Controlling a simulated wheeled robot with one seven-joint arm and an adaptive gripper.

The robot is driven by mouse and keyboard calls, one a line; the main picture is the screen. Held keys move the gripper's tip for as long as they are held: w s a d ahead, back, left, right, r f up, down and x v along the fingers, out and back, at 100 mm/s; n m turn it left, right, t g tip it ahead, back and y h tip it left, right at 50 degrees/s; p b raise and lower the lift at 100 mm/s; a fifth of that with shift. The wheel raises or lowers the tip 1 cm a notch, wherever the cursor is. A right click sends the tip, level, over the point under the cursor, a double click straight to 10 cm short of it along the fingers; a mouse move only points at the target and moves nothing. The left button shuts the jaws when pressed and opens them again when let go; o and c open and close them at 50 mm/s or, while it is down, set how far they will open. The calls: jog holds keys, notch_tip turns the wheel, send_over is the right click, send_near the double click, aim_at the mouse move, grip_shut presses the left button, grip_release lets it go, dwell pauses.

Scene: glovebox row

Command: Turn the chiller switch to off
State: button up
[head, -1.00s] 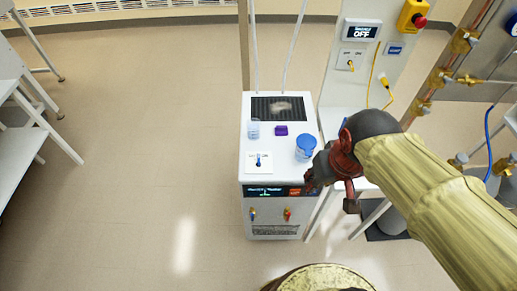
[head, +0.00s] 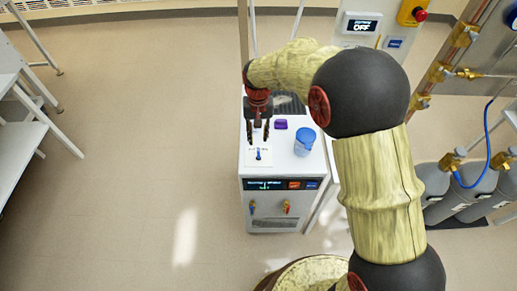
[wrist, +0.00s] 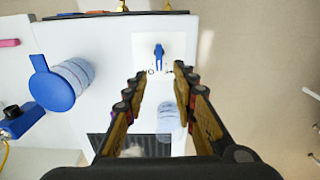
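The chiller (head: 243,172) is a white box with a dark front display. On its top is a white switch plate (head: 267,160) with a small blue switch lever (head: 258,154). In the wrist view, the blue lever (wrist: 159,55) stands near the plate's middle, with upside-down lettering partly hidden by a fingertip. Its exact setting is unclear. My gripper (head: 257,138) points down above the chiller top, just behind the lever. In the wrist view its two fingers (wrist: 160,72) are apart and empty, with the lever ahead between them and not visibly touched.
A blue-lidded jar (head: 304,142) stands right of the plate; it also shows in the wrist view (wrist: 72,80). A purple box (head: 280,124) lies behind it. Gas cylinders (head: 480,190) stand at right.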

aim_at(258, 151)
jog(key=shift+s+f, duration=0.25)
jog(key=shift+f, duration=0.1)
notch_tip(258, 151, down, 7)
jog(key=shift+f+b, duration=0.2)
jog(key=shift+b, duration=0.5)
jog(key=shift+c, duration=1.2)
jog(key=c, duration=0.4)
grip_shut()
